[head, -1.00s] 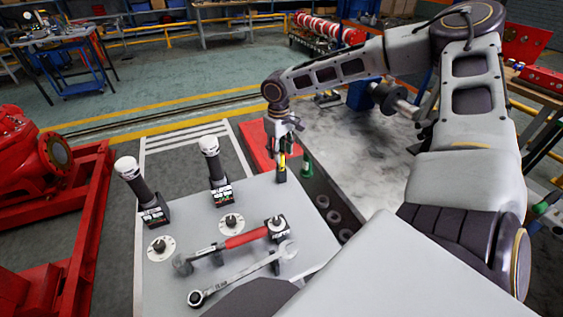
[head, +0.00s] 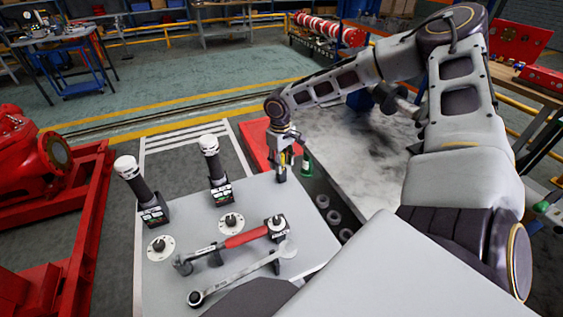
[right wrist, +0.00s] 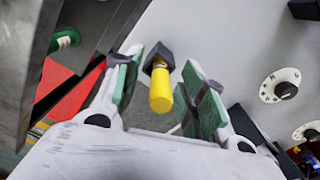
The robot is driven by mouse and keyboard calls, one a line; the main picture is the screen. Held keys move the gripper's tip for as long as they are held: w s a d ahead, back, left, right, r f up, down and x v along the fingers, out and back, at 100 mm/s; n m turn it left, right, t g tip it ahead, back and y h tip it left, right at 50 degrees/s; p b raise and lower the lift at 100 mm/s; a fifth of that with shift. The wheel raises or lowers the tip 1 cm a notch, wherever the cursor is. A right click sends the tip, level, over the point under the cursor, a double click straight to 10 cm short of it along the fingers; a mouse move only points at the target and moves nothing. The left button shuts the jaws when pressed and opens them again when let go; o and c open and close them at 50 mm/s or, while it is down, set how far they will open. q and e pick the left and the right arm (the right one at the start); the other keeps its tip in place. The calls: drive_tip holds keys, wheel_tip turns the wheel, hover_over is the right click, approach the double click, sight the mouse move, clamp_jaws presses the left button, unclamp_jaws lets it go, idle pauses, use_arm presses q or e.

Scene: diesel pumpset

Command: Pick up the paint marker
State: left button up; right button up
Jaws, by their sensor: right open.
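The paint marker (right wrist: 160,92) is a yellow cylinder standing in a small black holder (right wrist: 157,58) in the right wrist view. In the head view the black holder (head: 281,176) sits at the far right edge of the grey tabletop, and only a bit of yellow shows above it, the rest of the marker being hidden by the fingers. My right gripper (head: 287,156) is open just above the holder. In the right wrist view its two green-padded fingers (right wrist: 163,68) stand on either side of the marker, with gaps showing. My left gripper is not in view.
A red-handled wrench (head: 245,238) and a steel wrench (head: 240,274) lie on the grey tabletop (head: 255,205). Two black devices with white tops (head: 211,165) stand at its left. A green bottle-like item (head: 307,165) is close beside the gripper, with a red surface behind.

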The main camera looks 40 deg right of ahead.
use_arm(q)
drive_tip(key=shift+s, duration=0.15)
use_arm(e)
drive_tip(key=shift+c, duration=1)
clamp_jaws()
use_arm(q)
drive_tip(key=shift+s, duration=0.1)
use_arm(e)
drive_tip(key=shift+r, duration=0.15)
drive_tip(key=shift+r, duration=0.75)
wheel_tip(320, 180, up, 7)
drive_tip(key=shift+r+p, duration=0.15)
drive_tip(key=shift+p, duration=0.3)
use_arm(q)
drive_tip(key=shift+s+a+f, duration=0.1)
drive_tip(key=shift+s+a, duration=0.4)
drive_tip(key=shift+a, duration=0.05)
use_arm(e)
drive_tip(key=shift+r, duration=0.5)
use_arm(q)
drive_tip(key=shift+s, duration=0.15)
